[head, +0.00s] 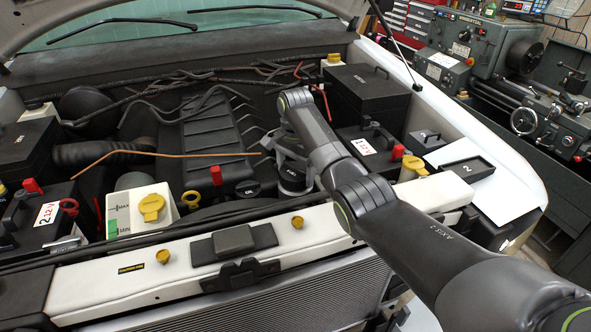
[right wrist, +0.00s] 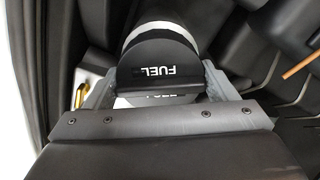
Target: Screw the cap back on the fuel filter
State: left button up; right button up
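The fuel filter (head: 292,187) is a dark cylinder in the engine bay, just right of the engine cover. My right gripper (head: 287,150) reaches down over it from the right. In the right wrist view the black cap (right wrist: 155,66), marked FUEL upside down, sits between the two grey fingers of my right gripper (right wrist: 150,92). The fingers lie against both sides of the cap, so it looks shut on it. A pale ring (right wrist: 160,27) shows beyond the cap. Whether the cap is seated on the filter is hidden. My left gripper is not in view.
A coolant tank with a yellow cap (head: 152,206) stands left of the filter. A battery with red terminals (head: 368,150) is to the right. The white front crossbeam (head: 120,272) lies in front. A black tray marked 2 (head: 467,169) rests on the right fender.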

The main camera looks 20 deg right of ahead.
jog(key=o, duration=0.3)
jog(key=c, duration=0.6)
jog(key=m, duration=0.6)
jog(key=shift+m, duration=0.3)
jog(key=m, duration=0.8)
jog(key=o, duration=1.1)
